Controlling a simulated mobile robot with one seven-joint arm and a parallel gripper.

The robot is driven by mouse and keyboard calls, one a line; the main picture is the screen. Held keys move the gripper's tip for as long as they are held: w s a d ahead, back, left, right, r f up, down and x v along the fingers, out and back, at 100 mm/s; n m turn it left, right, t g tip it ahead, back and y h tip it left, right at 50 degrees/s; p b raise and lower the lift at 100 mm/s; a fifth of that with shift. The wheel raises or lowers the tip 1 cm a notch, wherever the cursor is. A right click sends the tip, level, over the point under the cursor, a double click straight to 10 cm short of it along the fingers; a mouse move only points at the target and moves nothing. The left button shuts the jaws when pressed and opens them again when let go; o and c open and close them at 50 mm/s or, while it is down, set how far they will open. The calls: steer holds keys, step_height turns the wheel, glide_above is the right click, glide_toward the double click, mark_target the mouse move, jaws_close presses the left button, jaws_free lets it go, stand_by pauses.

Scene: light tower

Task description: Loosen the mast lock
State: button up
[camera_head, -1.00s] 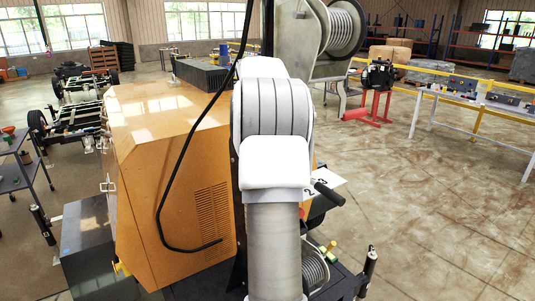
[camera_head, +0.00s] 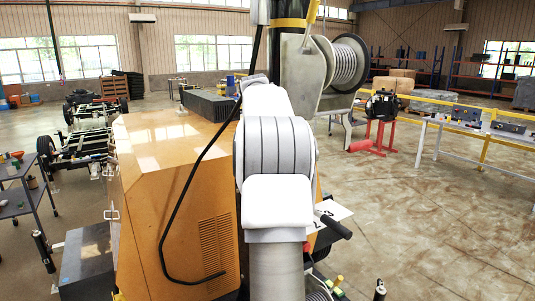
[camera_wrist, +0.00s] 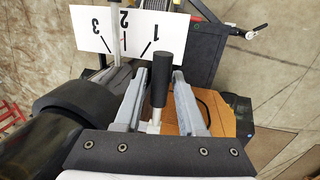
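In the wrist view, a black cylindrical handle (camera_wrist: 160,82) on a metal stem stands between the two grey fingers of my gripper (camera_wrist: 159,76). The fingers are apart, with visible space on both sides of the handle. Behind it is a white plate (camera_wrist: 120,30) marked 1, 2 and 3. In the head view, the plate (camera_head: 333,209) and a black handle (camera_head: 335,227) show right of my arm; I cannot tell whether it is the same handle. The dark mast (camera_head: 290,60) with a yellow band rises behind my arm. My gripper is hidden in the head view.
A winch drum (camera_head: 348,64) is fixed beside the mast. A large orange cabinet (camera_head: 180,200) stands left of my arm, with a black cable (camera_head: 180,190) hanging in front. A dark cart (camera_head: 22,195) is at far left. Open floor (camera_head: 440,230) lies to the right.

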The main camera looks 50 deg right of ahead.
step_height(320, 180, up, 8)
steer(key=a, duration=0.1)
steer(key=shift+w+a, duration=0.3)
steer(key=shift+r, duration=0.1)
stand_by(0.4)
